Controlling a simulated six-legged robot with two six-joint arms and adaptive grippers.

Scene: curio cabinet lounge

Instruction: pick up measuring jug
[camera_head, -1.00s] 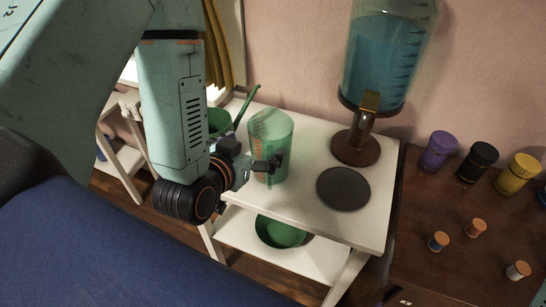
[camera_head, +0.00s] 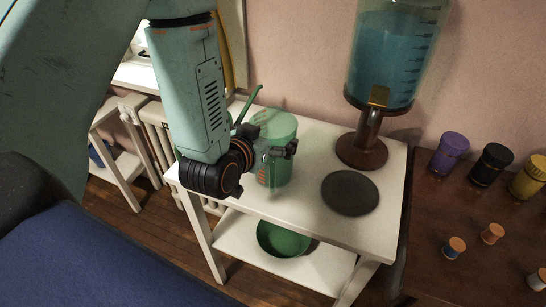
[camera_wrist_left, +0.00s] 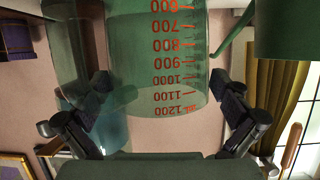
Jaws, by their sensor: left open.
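The measuring jug (camera_head: 284,125) is a translucent green cylinder with red markings, standing upright on the white side table. My left gripper (camera_head: 272,150) is open, and its fingers overlap the jug's near side. In the left wrist view the jug (camera_wrist_left: 160,50) fills the upper middle, with red numbers from 600 to 1200. The open fingers (camera_wrist_left: 168,100) show at its left and right, apart from it in the picture. Whether either finger touches the jug cannot be told. My right gripper is not in view.
A dispenser of blue liquid (camera_head: 390,60) and a dark round disc (camera_head: 350,193) share the white table (camera_head: 315,215). A green container (camera_head: 285,240) sits on the shelf below. Several jars stand on the brown table (camera_head: 440,225).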

